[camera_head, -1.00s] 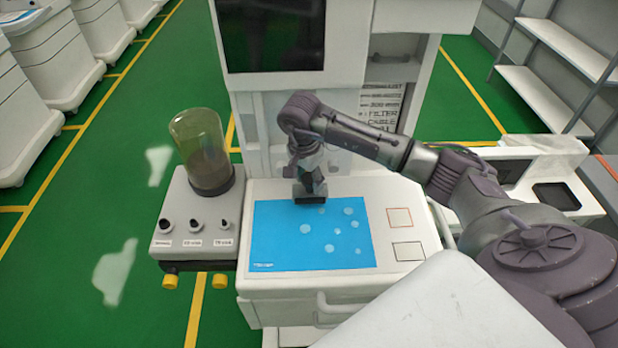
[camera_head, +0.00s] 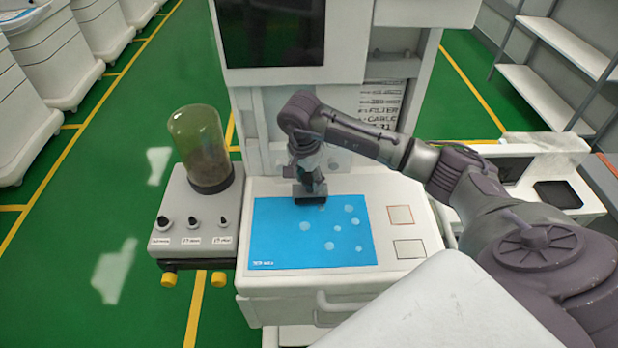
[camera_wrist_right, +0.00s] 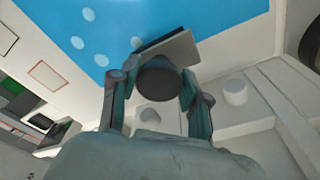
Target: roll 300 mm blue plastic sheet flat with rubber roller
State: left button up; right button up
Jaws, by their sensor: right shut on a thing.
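The blue plastic sheet (camera_head: 290,245) lies on the white cart top. Several pale round bubbles show on its middle and right part; the left part looks smooth. My right gripper (camera_head: 309,186) is over the sheet's far edge, pointing down. It is shut on the roller (camera_head: 310,199), whose dark head is at the sheet's far edge. In the right wrist view the fingers close around the roller's dark round handle (camera_wrist_right: 158,80), with a flat grey head beyond it over the blue sheet (camera_wrist_right: 180,15). Whether the head touches the sheet I cannot tell. My left gripper is not in view.
A canister (camera_head: 201,148) on a block with knobs (camera_head: 192,222) stands left of the sheet. Two outlined squares (camera_head: 400,215) are on the cart top to the right. A dark screen (camera_head: 273,32) rises behind. A drawer handle (camera_head: 335,306) sticks out in front.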

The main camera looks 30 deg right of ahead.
jog(key=shift+s+a, duration=0.1)
jog(key=shift+s, duration=0.05)
jog(key=shift+s+a+p, duration=0.25)
jog(key=shift+s+a, duration=0.3)
jog(key=shift+s, duration=0.3)
jog(key=shift+s+a+p, duration=0.2)
jog(key=shift+s+a, duration=0.3)
jog(key=shift+s, duration=0.4)
jog(key=shift+s+a+p, duration=0.25)
jog(key=shift+s+a, duration=0.3)
jog(key=shift+s, duration=0.3)
jog(key=shift+s+a+f, duration=0.1)
jog(key=shift+s+a, duration=0.55)
jog(key=shift+s, duration=0.35)
jog(key=shift+s, duration=0.1)
jog(key=shift+s+a, duration=0.55)
jog(key=shift+s, duration=0.3)
jog(key=shift+s+a, duration=0.5)
jog(key=shift+s, duration=0.3)
jog(key=shift+s, duration=0.15)
jog(key=shift+s+a, duration=0.55)
jog(key=shift+s, duration=0.3)
jog(key=shift+s+a, duration=0.55)
jog(key=shift+s, duration=0.3)
